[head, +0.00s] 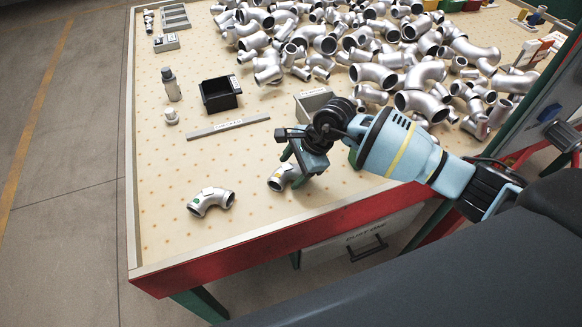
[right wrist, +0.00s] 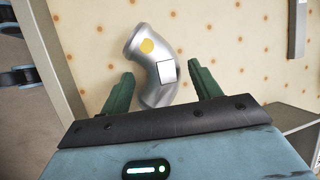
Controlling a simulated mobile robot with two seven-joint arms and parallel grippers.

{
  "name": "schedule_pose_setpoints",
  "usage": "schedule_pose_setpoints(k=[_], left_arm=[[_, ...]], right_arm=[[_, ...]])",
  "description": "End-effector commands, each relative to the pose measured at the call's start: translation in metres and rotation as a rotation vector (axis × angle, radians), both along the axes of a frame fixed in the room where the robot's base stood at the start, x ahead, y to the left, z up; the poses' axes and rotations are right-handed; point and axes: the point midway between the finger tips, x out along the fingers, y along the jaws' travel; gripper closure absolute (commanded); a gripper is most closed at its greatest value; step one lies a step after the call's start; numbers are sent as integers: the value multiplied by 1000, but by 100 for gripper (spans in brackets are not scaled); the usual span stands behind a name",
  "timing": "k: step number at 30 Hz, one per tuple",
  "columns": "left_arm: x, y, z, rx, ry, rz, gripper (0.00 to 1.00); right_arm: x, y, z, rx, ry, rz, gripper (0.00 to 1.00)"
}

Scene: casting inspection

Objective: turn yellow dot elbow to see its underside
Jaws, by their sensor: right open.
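In the head view the elbow (head: 278,181) shows partly, the rest hidden by my right gripper (head: 293,167). In the right wrist view my right gripper (right wrist: 162,88) is open, its two green fingers on either side of the elbow's lower end, with gaps showing. I cannot tell how high the fingertips are. My left gripper is not in view.
A green-dot elbow (head: 211,201) lies to the left. A flat ruler-like strip (head: 228,128), black bin (head: 220,94) and grey bottle (head: 171,85) are behind. A large pile of silver fittings (head: 400,65) fills the back right. The table's red front edge (head: 265,240) is close.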

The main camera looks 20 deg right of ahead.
Motion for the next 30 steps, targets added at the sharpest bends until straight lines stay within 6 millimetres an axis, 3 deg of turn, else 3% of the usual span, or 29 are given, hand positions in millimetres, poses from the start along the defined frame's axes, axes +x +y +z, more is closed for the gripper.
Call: schedule_pose_setpoints(k=[3, 12, 30], left_arm=[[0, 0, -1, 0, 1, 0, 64], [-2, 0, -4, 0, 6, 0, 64], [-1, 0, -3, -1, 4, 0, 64]], right_arm=[[-1, -9, 21, -1, -8, 0, 37], [-5, -23, 60, -1, -5, -1, 37], [-7, -25, 66, -1, -3, 0, 37]])
